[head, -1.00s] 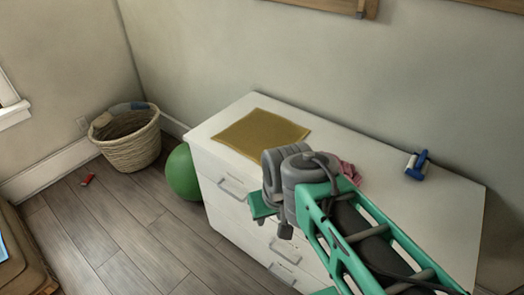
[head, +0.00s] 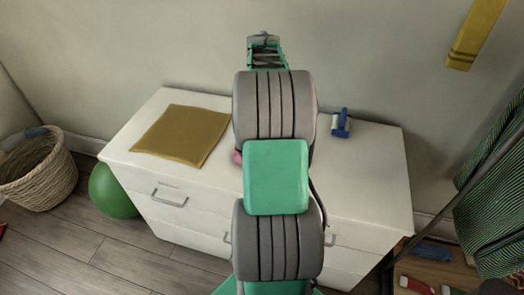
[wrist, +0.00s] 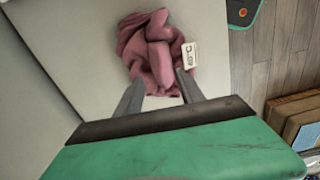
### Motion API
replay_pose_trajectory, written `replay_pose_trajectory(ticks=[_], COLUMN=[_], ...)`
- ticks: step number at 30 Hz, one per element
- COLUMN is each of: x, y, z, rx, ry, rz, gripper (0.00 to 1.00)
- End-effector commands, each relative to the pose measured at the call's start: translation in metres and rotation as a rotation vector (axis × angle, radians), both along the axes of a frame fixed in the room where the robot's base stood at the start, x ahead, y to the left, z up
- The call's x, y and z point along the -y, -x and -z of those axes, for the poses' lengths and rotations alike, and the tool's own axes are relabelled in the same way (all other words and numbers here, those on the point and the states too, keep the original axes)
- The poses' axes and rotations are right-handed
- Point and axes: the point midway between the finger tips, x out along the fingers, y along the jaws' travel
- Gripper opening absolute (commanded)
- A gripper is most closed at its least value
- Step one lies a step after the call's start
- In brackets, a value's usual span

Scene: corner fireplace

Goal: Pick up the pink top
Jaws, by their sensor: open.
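The pink top (wrist: 148,45) lies crumpled on the white dresser (head: 365,170). In the wrist view it is just beyond my gripper (wrist: 160,80), whose two grey fingers are apart, with tips close to its near edge. I cannot tell whether they touch it. A white tag with dark print (wrist: 189,55) lies at its right side. In the head view my arm hides most of the pink top, with only a sliver (head: 237,157) showing left of the arm. My gripper's fingers are hidden there.
A green ball (head: 112,192) and a wicker basket (head: 40,172) stand on the floor at left. Striped dark fabric (head: 495,190) hangs at right.

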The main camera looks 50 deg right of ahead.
Motion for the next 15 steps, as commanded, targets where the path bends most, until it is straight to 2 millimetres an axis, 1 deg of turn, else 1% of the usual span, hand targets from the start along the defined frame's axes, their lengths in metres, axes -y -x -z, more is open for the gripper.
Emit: replay_pose_trajectory(ticks=[1,5,9,12,15], x=[-0.001,-0.001,-0.001,-0.001,-0.001], y=[0.001,0.002,0.003,0.002,0.002], z=[0.007,0.026,0.052,0.060,0.061], rx=[-0.003,-0.002,-0.002,0.000,0.002], ry=[-0.003,-0.002,-0.001,0.001,0.001], rz=[0.001,0.003,0.004,0.004,0.004], gripper=[0.45,0.45,0.45,0.45,0.45])
